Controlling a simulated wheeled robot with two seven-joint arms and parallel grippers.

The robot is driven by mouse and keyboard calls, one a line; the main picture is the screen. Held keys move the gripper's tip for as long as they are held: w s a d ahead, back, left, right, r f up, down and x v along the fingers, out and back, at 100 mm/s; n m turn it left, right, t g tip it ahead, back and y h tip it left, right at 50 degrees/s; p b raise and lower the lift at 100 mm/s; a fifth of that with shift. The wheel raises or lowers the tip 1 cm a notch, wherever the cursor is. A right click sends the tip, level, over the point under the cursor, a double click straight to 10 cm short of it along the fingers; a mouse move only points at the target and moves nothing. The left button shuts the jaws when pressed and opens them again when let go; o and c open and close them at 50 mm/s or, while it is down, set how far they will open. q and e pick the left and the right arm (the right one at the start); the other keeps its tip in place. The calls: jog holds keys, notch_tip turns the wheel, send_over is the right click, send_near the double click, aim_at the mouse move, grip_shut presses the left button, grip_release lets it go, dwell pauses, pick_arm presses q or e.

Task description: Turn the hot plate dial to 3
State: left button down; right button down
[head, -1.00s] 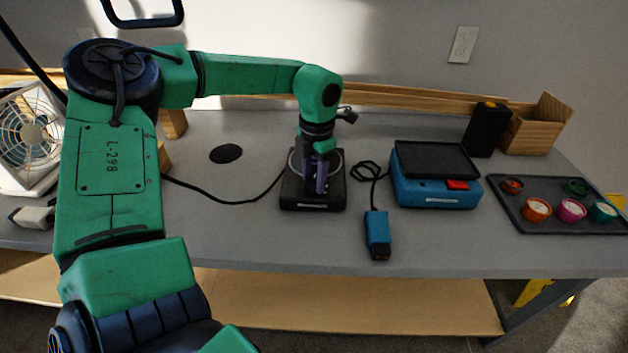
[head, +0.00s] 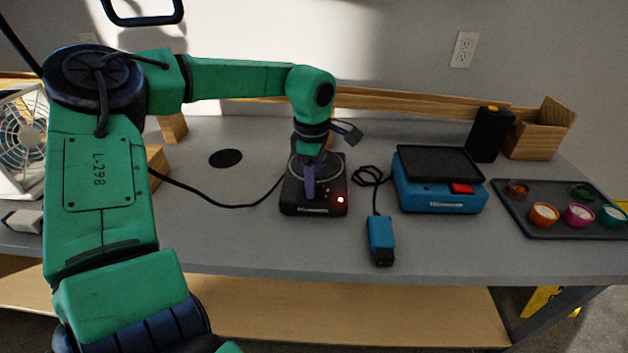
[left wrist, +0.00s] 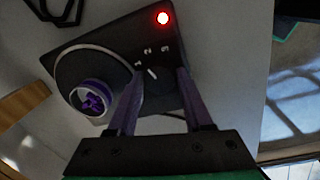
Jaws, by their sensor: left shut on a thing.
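The black hot plate (head: 333,190) stands on the grey bench, below my left gripper (head: 310,194). Its red lamp (head: 340,200) is lit; the lamp also shows in the left wrist view (left wrist: 163,18). In that view my left gripper (left wrist: 159,76) has its purple fingers on either side of the dial (left wrist: 153,76) and is shut on it. A white pointer line shows on the dial, with small number marks around it. I cannot read surely which number it points at. A round cup (left wrist: 92,97) with purple contents sits on the heating ring. My right gripper is not in view.
A blue device (head: 440,195) with a black top and red button stands right of the hot plate, with a blue handset (head: 380,240) in front. A dark tray (head: 520,228) holds several coloured cups. A white fan (head: 22,140) stands at the far left.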

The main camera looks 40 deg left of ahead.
pick_arm(q)
jog(key=m, duration=0.5)
jog(key=shift+r+m, duration=0.1)
jog(key=shift+m, duration=0.2)
jog(key=shift+w+m+h, duration=0.1)
jog(key=shift+m+h, duration=0.3)
jog(key=shift+m, duration=1.7)
jog(key=shift+c, duration=1.6)
grip_release()
notch_tip(320, 180, up, 14)
jog(key=s+p, duration=0.1)
jog(key=shift+a+r, duration=0.25)
